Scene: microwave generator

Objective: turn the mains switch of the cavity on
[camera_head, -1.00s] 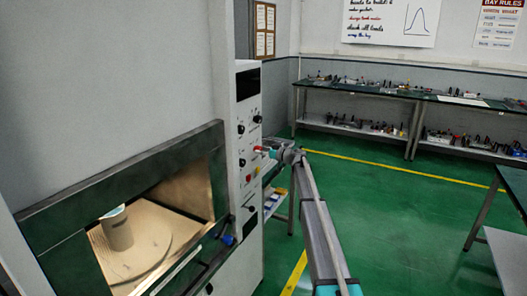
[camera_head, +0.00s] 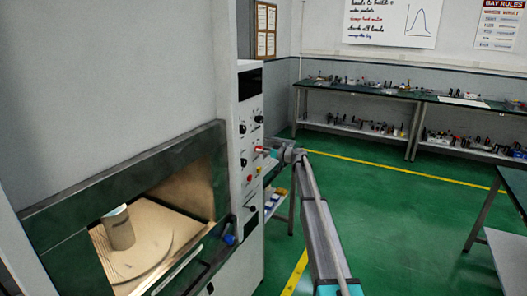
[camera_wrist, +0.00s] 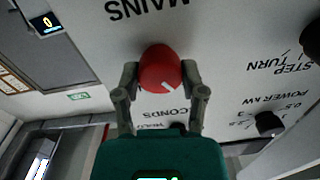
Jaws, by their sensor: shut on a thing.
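The mains switch is a red round knob (camera_wrist: 160,70) with a white pointer mark, beside the upside-down MAINS lettering in the wrist view. The mark points toward the lower right of that picture. My gripper (camera_wrist: 159,78) has one finger on each side of the knob and is shut on it. In the head view the red knob (camera_head: 261,149) shows small on the white control panel (camera_head: 247,110), with my gripper (camera_head: 270,151) reaching it from the right. The cavity (camera_head: 160,222) stands open left of the panel, with a pale cylinder (camera_head: 119,230) on its round plate.
Other black knobs (camera_wrist: 268,122) sit on the panel near my gripper. A lit display (camera_wrist: 45,22) is at the upper left of the wrist view. A long bench (camera_head: 375,91) with small items stands at the back. Green floor (camera_head: 390,200) is clear right of my arm.

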